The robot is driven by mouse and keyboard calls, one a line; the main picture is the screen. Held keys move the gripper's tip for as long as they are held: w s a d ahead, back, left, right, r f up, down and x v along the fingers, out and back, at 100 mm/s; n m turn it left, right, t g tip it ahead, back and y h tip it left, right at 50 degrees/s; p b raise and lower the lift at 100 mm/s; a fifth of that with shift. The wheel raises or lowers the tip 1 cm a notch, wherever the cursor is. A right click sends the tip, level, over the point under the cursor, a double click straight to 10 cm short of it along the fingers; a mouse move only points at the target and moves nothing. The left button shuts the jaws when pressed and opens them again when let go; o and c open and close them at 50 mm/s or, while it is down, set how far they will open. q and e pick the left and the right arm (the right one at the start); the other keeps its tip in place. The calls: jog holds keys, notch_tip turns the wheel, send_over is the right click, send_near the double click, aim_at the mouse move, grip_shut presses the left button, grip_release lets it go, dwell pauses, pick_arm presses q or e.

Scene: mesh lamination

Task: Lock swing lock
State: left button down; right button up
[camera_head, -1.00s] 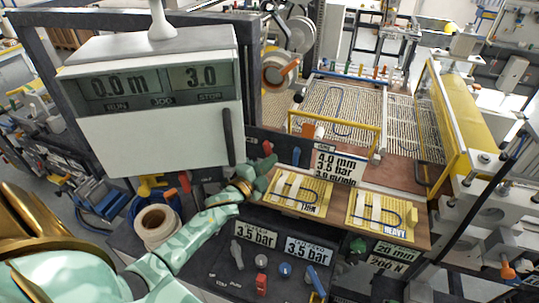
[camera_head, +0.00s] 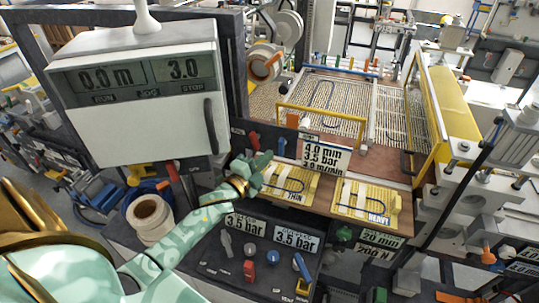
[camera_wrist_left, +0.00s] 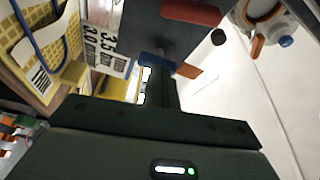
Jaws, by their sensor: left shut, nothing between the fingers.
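A red lever (camera_head: 253,140) and a blue lever (camera_head: 281,146) stand on that panel, just beyond the fingertips. In the wrist view a red handle (camera_wrist_left: 190,12) sits at the top; a blue piece (camera_wrist_left: 157,60) and an orange piece (camera_wrist_left: 188,72) are close by the fingers. I cannot tell which part is the swing lock, or whether the fingers touch anything.
A display box (camera_head: 140,95) with a dark handle stands at the left. The THIN card (camera_head: 288,184) and HEAVY card (camera_head: 366,203) lie on the brown ledge right of my gripper. A control panel (camera_head: 262,262) with levers is below. A white roll (camera_head: 150,217) is at lower left.

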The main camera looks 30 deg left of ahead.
pick_arm(q)
jog(key=s+a+b, duration=0.1)
jog(key=s, duration=0.6)
jog(key=shift+s+a+f, duration=0.2)
jog(key=shift+a+f, duration=0.15)
jog(key=shift+f, duration=0.05)
pick_arm(e)
jog(key=shift+a+f, duration=0.25)
jog(key=shift+a, duration=0.25)
jog(key=shift+a+f, duration=0.25)
jog(key=shift+a, duration=0.25)
pick_arm(q)
jog(key=shift+d, duration=0.1)
